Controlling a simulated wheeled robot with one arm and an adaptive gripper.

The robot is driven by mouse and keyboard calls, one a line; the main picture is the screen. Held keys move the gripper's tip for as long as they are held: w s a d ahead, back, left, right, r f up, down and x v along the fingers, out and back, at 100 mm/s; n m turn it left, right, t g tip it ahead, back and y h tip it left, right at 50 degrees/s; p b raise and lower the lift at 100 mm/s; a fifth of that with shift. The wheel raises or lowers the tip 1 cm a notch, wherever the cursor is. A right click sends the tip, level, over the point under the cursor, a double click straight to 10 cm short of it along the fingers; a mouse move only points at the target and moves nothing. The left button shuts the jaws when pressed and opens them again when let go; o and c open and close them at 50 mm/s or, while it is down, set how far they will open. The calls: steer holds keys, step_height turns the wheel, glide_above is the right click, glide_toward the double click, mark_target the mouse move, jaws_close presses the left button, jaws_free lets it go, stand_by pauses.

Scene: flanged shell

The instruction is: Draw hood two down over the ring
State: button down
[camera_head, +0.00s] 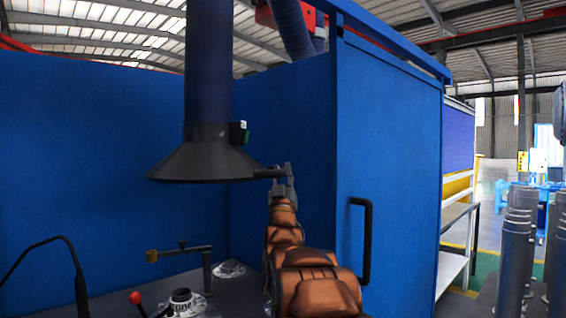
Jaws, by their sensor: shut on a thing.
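The hood (200,163) is a black cone on a wide dark blue duct, hanging over the left side of the bench. A short dark handle (266,173) sticks out from its right rim. My gripper (285,174) is at this handle, shut on it. A round metal part with a ring-like top (181,297) is on the bench below the hood, at the picture's lower edge. Another shiny metal part (230,269) lies farther back, near the booth corner. I cannot tell which of the two is the ring. The hood hangs clear above both.
A grey swing arm (182,252) on a post, a red-knobbed lever (136,298) and a black gooseneck (72,250) stand on the bench. Blue booth walls (90,150) close the back. A blue panel with a black handle (366,240) is right of my arm.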

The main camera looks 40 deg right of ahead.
steer(key=shift+f+b, duration=0.35)
steer(key=shift+f, duration=1.05)
steer(key=c, duration=1)
jaws_free()
steer(key=shift+v, duration=5.95)
